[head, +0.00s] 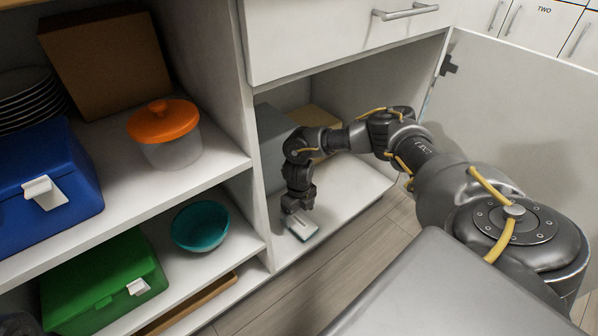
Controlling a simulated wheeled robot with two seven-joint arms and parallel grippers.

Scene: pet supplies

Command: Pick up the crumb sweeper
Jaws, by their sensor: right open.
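A small, flat, pale item with a darker edge, which looks like the crumb sweeper (301,230), lies on the floor of the open lower cabinet, near its front left corner. My right gripper (293,212) is right above it, pointing down, with open jaws. The gripper hides part of the item, and I cannot tell whether the fingers touch it. My left gripper is not in view.
The open cabinet (352,190) has a grey box (270,140) and a tan box (322,119) behind my arm. Its door (520,120) stands open at right. Left shelves hold a blue case (45,190), an orange-lidded container (165,135), a teal bowl (201,228) and a green case (100,285).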

